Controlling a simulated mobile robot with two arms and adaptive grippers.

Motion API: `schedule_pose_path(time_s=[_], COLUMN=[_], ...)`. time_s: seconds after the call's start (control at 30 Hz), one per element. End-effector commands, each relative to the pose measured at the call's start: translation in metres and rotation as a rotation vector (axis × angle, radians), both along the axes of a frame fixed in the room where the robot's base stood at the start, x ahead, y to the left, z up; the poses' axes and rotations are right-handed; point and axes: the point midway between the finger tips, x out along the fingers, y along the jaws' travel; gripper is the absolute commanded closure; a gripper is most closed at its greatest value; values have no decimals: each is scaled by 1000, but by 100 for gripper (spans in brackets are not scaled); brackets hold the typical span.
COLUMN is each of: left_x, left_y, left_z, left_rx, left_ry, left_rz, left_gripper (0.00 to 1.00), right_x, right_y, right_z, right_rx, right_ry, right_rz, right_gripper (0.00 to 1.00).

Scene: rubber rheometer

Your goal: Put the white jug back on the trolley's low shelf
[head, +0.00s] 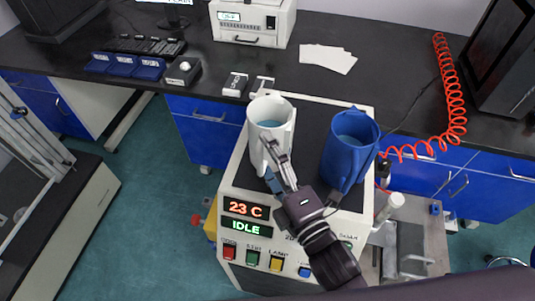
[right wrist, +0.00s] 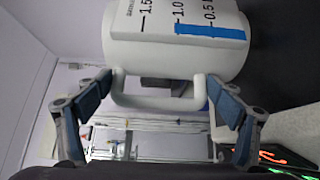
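The white jug (head: 271,123) stands upright on top of the rheometer's housing, at its left side, with bluish liquid inside. My right gripper (head: 276,165) is at the jug's near side, by its handle. In the right wrist view the white jug (right wrist: 175,50) appears sideways, with a printed scale and a blue level strip. Its handle (right wrist: 160,102) lies between the spread fingers of my right gripper (right wrist: 160,90), which look open; contact is not clear. A grey trolley (head: 410,258) seems to stand at the right; its low shelf cannot be made out. My left gripper is not in view.
A blue jug (head: 349,148) stands close to the right of the white jug on the rheometer (head: 243,180). A white bottle (head: 391,205) is at the right. A red coiled hose (head: 455,100) hangs over the black bench (head: 390,60) behind.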

Motion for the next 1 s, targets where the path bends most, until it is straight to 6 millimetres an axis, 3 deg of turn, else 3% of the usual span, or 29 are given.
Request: schedule_pose_path(time_s=[0.13,0.53,1.0], left_x=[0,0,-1], left_y=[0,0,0], left_z=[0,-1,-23], left_rx=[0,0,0], left_ry=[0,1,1], left_rz=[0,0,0], left_gripper=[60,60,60], right_x=[0,-4,-69], right_y=[0,-2,-29], right_z=[0,0,-3], right_rx=[0,0,-1], right_ry=[1,3,5], right_rz=[0,0,-1], right_gripper=[0,0,0])
